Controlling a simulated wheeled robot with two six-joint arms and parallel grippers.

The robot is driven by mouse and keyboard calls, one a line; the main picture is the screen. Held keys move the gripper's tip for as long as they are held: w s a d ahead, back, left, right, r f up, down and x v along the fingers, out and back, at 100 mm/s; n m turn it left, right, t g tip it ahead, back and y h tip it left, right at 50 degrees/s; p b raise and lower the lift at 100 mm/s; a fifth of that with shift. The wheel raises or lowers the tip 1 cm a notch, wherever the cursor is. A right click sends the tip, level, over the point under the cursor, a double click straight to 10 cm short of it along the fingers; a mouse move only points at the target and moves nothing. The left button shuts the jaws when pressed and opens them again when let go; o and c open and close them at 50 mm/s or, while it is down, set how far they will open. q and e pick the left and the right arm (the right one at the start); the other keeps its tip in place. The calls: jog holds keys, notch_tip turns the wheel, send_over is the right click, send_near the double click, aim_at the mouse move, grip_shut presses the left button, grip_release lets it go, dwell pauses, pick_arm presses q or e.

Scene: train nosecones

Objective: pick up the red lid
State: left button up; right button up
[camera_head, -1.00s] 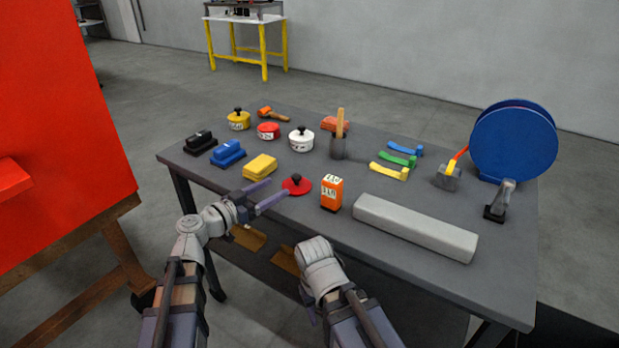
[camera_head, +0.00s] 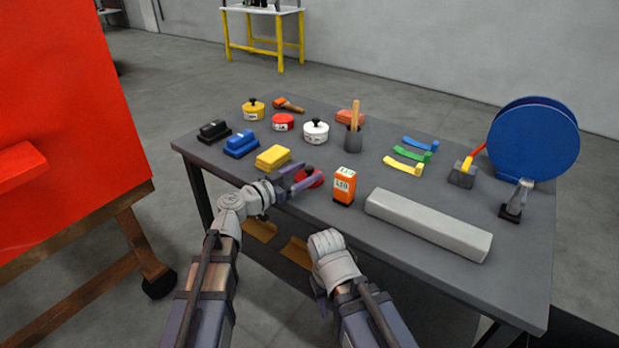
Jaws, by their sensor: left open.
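The red lid (camera_head: 312,183) with a dark knob lies on the grey table near its front edge, between the yellow block and the orange box. My left gripper (camera_head: 310,173) is open. Its two fingers reach over the lid from the left, with the knob between or just above them; I cannot tell if they touch it. The lid is partly hidden by the fingers. The fingers of my right gripper do not show; only my right arm and its wrist are seen in front of the table.
The yellow block (camera_head: 273,157) lies just left of the lid and the orange box (camera_head: 344,186) stands to its right. Behind are the red pot (camera_head: 283,123) and white pot (camera_head: 316,132). A long grey bar (camera_head: 428,224) lies along the front right.

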pick_arm(q)
jog(key=shift+x, duration=1.05)
grip_shut()
